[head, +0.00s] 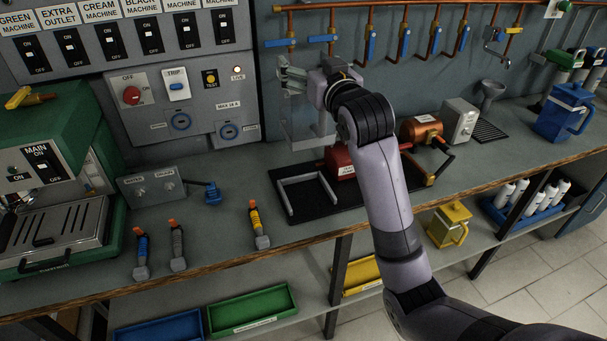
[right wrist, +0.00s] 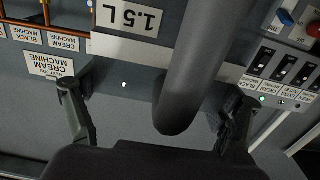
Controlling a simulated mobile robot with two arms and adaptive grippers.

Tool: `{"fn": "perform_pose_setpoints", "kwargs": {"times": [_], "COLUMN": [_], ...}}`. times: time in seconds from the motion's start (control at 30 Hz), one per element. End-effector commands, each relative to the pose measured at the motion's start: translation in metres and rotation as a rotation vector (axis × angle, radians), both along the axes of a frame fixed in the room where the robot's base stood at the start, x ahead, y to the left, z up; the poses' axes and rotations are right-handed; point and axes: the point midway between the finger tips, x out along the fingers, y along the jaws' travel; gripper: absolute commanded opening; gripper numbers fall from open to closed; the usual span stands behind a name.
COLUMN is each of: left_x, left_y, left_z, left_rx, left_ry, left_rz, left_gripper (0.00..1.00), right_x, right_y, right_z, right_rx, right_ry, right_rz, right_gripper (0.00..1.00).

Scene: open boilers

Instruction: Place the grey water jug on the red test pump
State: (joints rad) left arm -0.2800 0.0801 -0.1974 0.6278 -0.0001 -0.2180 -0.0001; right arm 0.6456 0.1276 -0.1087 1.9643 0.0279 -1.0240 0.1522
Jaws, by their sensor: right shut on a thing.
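The grey water jug (head: 305,122) is a pale, see-through vessel, held upright over the back of the black tray (head: 300,211) in the head view. My right gripper (head: 300,80) is shut on it near its top. In the right wrist view a thick grey handle (right wrist: 195,75) stands between the fingers, and a "1.5 L" label (right wrist: 133,17) shows upside down. The red test pump (head: 338,160) sits on the tray, partly hidden by my right arm. The jug is just left of and above the pump's red body; I cannot tell the gap. My left gripper is not in view.
A pale metal frame (head: 309,179) lies on the tray. A copper boiler (head: 421,130) and a grey box (head: 459,121) stand to the right. Blue-handled taps (head: 370,44) hang behind. The counter left of the tray is partly clear, with several portafilter-like tools (head: 257,223).

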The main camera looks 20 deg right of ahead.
Motion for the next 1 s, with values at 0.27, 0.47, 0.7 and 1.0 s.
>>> {"fn": "perform_pose_setpoints", "kwargs": {"times": [0.27,0.47,0.7,1.0], "left_x": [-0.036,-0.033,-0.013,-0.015], "left_y": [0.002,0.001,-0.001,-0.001], "left_z": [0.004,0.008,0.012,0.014], "left_rx": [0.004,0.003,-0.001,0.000], "left_ry": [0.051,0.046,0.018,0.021], "left_rz": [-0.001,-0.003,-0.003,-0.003], "left_gripper": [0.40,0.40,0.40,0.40], "right_x": [-0.001,-0.001,-0.001,-0.001], "right_y": [0.000,0.000,0.000,0.000], "right_z": [-0.060,-0.107,-0.143,-0.174], "right_rx": [0.000,0.000,0.000,0.001], "right_ry": [0.003,0.002,-0.005,-0.001], "right_rz": [0.000,0.000,0.001,0.001], "right_gripper": [0.25,0.25,0.25,0.25]}}
